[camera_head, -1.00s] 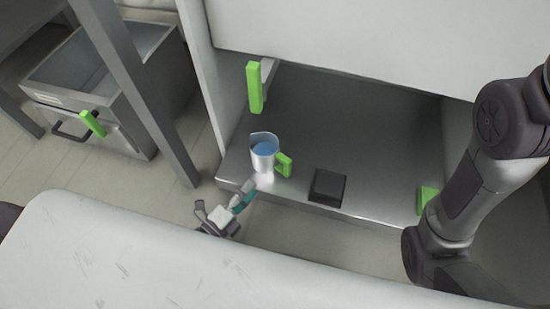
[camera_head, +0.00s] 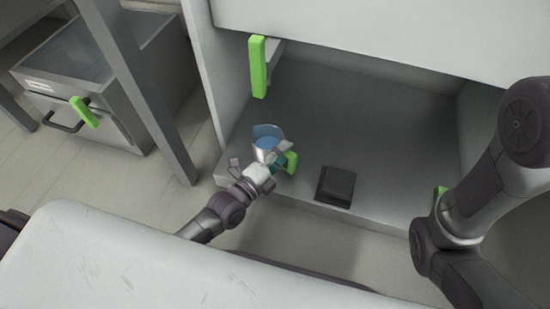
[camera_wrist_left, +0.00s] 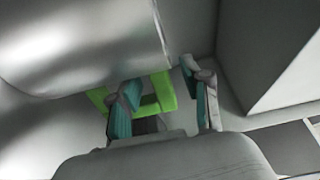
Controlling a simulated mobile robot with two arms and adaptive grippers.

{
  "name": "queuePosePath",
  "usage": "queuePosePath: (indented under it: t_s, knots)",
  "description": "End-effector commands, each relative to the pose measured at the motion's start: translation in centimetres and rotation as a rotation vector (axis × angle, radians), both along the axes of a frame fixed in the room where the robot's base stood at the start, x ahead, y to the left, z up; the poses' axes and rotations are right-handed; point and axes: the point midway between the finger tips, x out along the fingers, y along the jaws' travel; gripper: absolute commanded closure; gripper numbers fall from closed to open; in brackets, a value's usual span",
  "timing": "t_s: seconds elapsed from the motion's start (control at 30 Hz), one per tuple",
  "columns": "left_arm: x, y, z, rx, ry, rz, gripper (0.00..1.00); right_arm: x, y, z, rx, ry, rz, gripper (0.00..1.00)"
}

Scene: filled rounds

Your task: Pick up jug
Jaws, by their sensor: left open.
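The jug (camera_head: 263,153) is a silvery vessel with blue contents and a green handle (camera_head: 292,162). It stands upright near the front edge of the grey shelf. My left gripper (camera_head: 280,158) is open at the handle side of the jug and partly covers its front. In the left wrist view, the jug's shiny body (camera_wrist_left: 85,40) fills the upper left. The green handle (camera_wrist_left: 165,92) shows between the two teal fingers and partly behind the left one. I cannot tell whether a finger touches it. My right arm is at the right; its gripper is out of view.
A dark flat block (camera_head: 336,185) lies on the shelf (camera_head: 375,130) right of the jug. A green handle (camera_head: 258,67) hangs at the upper left of the opening. A white surface (camera_head: 130,255) lies in front. A grey unit (camera_head: 85,110) stands left, behind a post.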

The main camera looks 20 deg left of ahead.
Motion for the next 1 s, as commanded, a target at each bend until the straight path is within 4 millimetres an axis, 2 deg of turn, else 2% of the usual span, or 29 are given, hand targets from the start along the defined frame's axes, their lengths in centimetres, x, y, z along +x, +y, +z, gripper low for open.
queuePosePath:
  t_s: [0.27,0.5,0.57,1.0]
  knots:
    - [0.29,-0.12,0.08,0.0,0.001,0.0,0.52,-0.01,0.01,-0.14,-0.001,0.0,0.0,1.0]
    - [0.26,-0.1,0.06,0.0,0.001,0.0,0.92,-0.01,0.01,-0.14,-0.001,0.0,0.0,1.0]
    - [0.26,-0.1,0.06,0.0,0.001,0.0,1.0,-0.01,0.01,-0.14,-0.001,0.0,0.0,1.0]
    - [0.33,-0.08,0.25,0.001,-0.004,0.0,1.0,0.02,0.01,-0.1,0.0,0.0,0.0,1.0]
